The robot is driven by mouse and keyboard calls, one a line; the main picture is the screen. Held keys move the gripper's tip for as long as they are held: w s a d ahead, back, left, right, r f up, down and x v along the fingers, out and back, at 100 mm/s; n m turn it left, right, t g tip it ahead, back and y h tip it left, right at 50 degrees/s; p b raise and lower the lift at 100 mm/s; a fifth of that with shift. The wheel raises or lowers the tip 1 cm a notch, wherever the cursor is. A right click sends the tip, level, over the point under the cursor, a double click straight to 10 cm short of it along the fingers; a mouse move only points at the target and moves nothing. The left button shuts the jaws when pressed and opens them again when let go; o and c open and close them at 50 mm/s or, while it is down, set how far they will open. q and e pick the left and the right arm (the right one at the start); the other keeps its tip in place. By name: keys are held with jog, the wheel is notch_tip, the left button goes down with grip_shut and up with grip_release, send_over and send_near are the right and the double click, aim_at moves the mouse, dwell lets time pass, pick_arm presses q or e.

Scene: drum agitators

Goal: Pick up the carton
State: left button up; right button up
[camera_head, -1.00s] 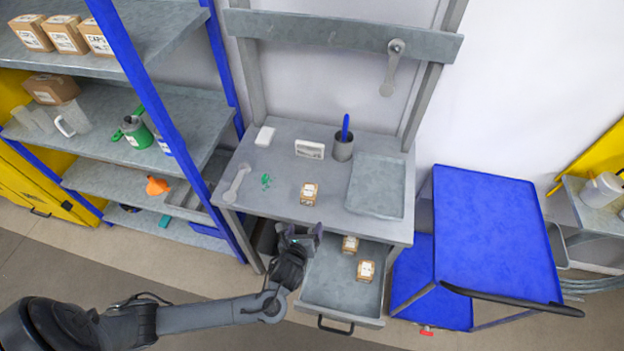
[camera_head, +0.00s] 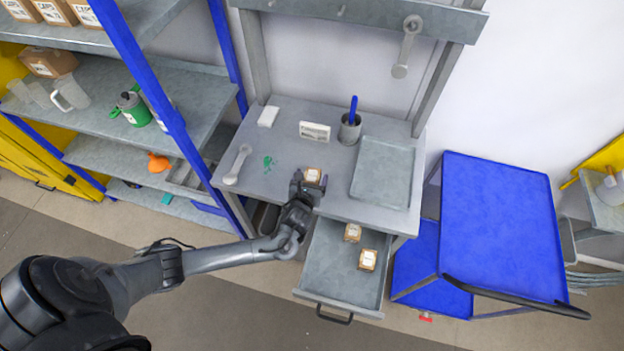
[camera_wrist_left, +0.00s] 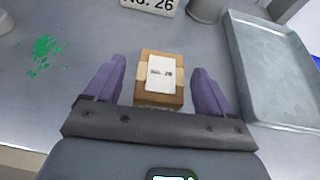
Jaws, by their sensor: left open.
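A small brown carton (camera_head: 313,175) with a white label stands on the grey workbench, near its front edge. In the left wrist view the carton (camera_wrist_left: 159,80) sits between the two purple fingers of my left gripper (camera_wrist_left: 157,88). The fingers are open, with a gap on each side of the carton. In the head view my left gripper (camera_head: 308,187) is at the carton and hides its lower part. Two more cartons lie in the open drawer, one farther back (camera_head: 352,232) and one nearer the front (camera_head: 368,260). My right gripper is not in view.
A grey tray (camera_head: 383,172) lies right of the carton. Behind are a number sign (camera_head: 314,132) and a cup with a blue handle (camera_head: 350,130). The open drawer (camera_head: 338,277) juts out below; a blue cart (camera_head: 497,225) stands right.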

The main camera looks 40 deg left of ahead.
aim_at(312, 177)
pick_arm(q)
jog(key=shift+x, duration=1.85)
jog(key=shift+c, duration=0.2)
jog(key=c, duration=1)
jog(key=shift+r, duration=0.1)
